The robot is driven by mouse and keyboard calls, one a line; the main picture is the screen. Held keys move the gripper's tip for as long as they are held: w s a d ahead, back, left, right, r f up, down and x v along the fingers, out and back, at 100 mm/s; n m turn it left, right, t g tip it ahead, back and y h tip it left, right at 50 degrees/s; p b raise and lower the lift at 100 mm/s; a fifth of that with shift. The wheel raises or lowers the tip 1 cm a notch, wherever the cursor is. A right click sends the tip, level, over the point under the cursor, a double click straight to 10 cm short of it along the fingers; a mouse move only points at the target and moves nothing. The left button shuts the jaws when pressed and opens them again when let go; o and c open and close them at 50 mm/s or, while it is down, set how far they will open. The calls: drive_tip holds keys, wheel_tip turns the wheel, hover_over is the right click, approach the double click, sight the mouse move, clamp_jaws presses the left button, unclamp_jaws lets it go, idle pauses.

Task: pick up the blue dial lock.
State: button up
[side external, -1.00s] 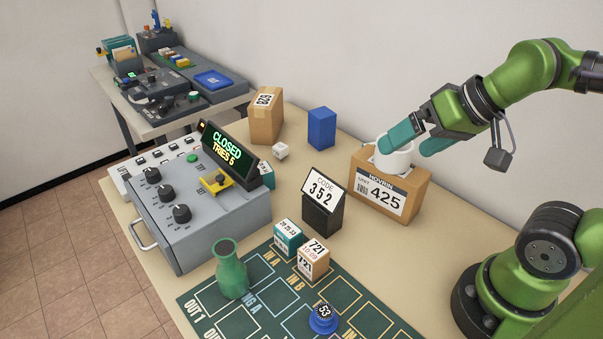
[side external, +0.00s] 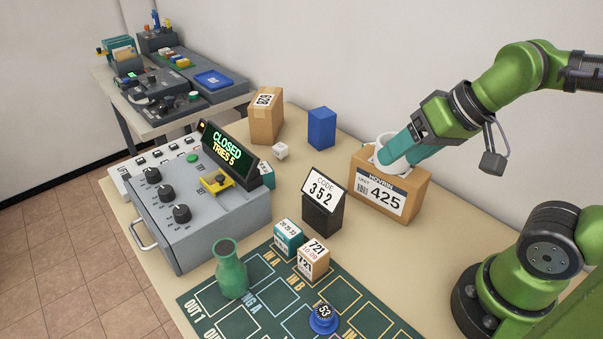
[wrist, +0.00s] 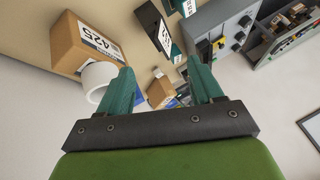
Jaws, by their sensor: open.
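The blue dial lock (side external: 323,319) is a small round blue piece with a "53" label on top. It sits on the dark green mat (side external: 215,306) at the front edge of the side view. My gripper (side external: 402,152) is open, with teal fingers, beside the white mug on the cardboard box, well behind and above the lock. The gripper also shows in the wrist view (wrist: 163,82), with nothing held between its fingers. I cannot make out the lock in the wrist view. The fingers partly hide the mug in the side view.
The box labelled 425 (side external: 385,198) carries the white mug (side external: 381,143). A code stand (side external: 322,215), two small cubes and a green vase (side external: 231,272) stand near the mat. A grey dial console (side external: 190,212) is at the left. The mat's right part looks free.

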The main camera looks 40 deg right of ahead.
drive_tip(key=a+f+n+g, duration=0.2)
drive_tip(key=a+f+g, duration=0.15)
drive_tip(key=a, duration=0.65)
drive_tip(key=m+g+h, duration=0.2)
drive_tip(key=m+g, duration=0.1)
drive_tip(key=g, duration=0.2)
hover_over(325, 311)
drive_tip(key=shift+t, duration=0.25)
drive_tip(key=f, duration=0.9)
drive_tip(key=d+f, duration=0.1)
drive_tip(key=f, duration=0.3)
drive_tip(key=shift+w+f, duration=0.1)
drive_tip(key=shift+f, duration=0.25)
drive_tip(key=shift+a+f, duration=0.25)
drive_tip(key=shift+f, duration=1.05)
drive_tip(key=shift+a+f, duration=0.25)
drive_tip(key=shift+f, duration=1.05)
drive_tip(key=c, duration=1.2)
drive_tip(key=shift+r, duration=0.1)
